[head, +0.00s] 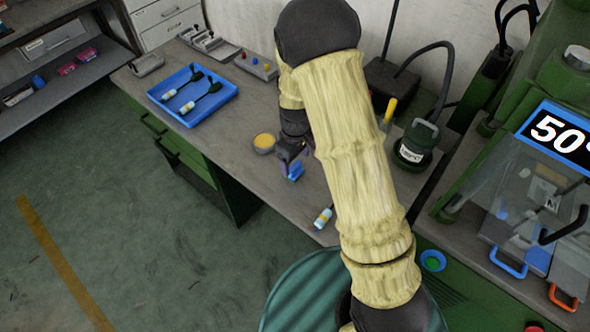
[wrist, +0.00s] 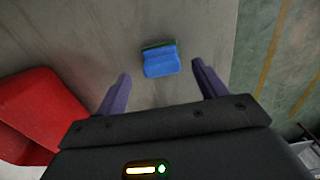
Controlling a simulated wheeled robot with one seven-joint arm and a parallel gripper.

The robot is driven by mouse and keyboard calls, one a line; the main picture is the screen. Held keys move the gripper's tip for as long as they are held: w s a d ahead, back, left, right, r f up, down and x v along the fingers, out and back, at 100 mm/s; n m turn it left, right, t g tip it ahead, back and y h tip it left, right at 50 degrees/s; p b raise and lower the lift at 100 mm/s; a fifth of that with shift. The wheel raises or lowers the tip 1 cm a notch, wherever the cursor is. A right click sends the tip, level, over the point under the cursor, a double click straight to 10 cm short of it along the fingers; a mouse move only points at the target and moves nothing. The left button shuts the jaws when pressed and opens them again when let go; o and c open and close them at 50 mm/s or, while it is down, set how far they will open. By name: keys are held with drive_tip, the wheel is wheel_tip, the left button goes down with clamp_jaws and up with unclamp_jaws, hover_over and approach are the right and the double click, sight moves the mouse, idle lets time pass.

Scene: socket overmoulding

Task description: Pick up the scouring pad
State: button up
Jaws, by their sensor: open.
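The scouring pad is a blue block with a thin dark green layer along one side. In the wrist view the scouring pad (wrist: 161,62) lies on the grey bench top, between and slightly beyond the fingertips of my gripper (wrist: 162,72). The two purple fingers are open and apart from it, with a gap on each side. In the head view the blue pad (head: 296,171) shows just below my gripper (head: 289,152), which is partly hidden by my arm. Nothing is held.
A red object (wrist: 42,110) is left of my gripper in the wrist view. On the bench (head: 230,133) are a round yellow-topped tin (head: 264,142), a blue tray (head: 222,98) with two dark-headed tools, and a small white-and-blue item (head: 323,217) near the front edge.

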sight(295, 165)
drive_tip(key=shift+a+f, duration=0.1)
drive_tip(key=shift+f, duration=1.8)
drive_tip(key=c, duration=1.2)
drive_tip(key=shift+o, duration=0.2)
wheel_tip(295, 165, up, 10)
drive_tip(key=shift+r, duration=0.1)
